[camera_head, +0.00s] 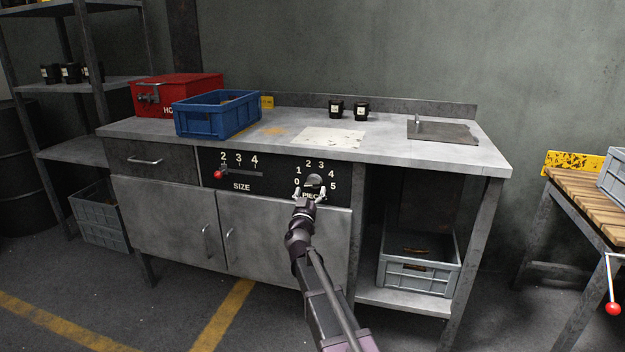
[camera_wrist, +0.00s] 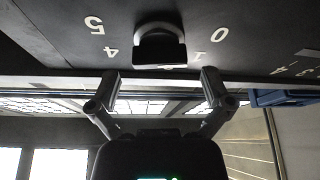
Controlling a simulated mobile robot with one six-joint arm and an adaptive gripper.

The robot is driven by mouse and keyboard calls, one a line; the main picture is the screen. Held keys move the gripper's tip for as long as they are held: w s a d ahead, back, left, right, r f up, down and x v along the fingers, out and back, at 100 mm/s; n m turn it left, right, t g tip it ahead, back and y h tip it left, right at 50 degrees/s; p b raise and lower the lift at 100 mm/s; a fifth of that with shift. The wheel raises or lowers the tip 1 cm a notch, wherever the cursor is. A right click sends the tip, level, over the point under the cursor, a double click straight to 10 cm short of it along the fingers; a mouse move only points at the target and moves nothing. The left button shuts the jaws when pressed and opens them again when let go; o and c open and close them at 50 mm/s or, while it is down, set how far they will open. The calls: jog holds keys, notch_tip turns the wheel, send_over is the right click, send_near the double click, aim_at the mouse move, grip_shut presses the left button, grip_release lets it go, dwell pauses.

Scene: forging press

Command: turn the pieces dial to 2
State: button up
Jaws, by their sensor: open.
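The pieces dial (camera_head: 313,181) is a dark round knob on the black front panel, with the numbers 0 to 5 around it. The wrist view shows the dial (camera_wrist: 160,48) upside down, with 5 and 4 at left and 0 at right. I cannot tell which number it points at. My gripper (camera_head: 309,194) is in front of the dial and hides part of the PIECES label. In the wrist view my gripper (camera_wrist: 160,78) is open, its two fingers spread wide and empty. The dial shows just beyond the fingertips, and I cannot tell whether they touch it.
A size slider with a red knob (camera_head: 218,174) is left of the dial on the same panel. A blue crate (camera_head: 216,114) and a red box (camera_head: 160,92) stand on the workbench (camera_head: 390,148). A grey crate (camera_head: 417,266) sits on the shelf below right.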

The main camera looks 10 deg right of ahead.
aim_at(312, 185)
jog(key=shift+p+x, duration=0.4)
jog(key=shift+x, duration=1.2)
jog(key=c, duration=1)
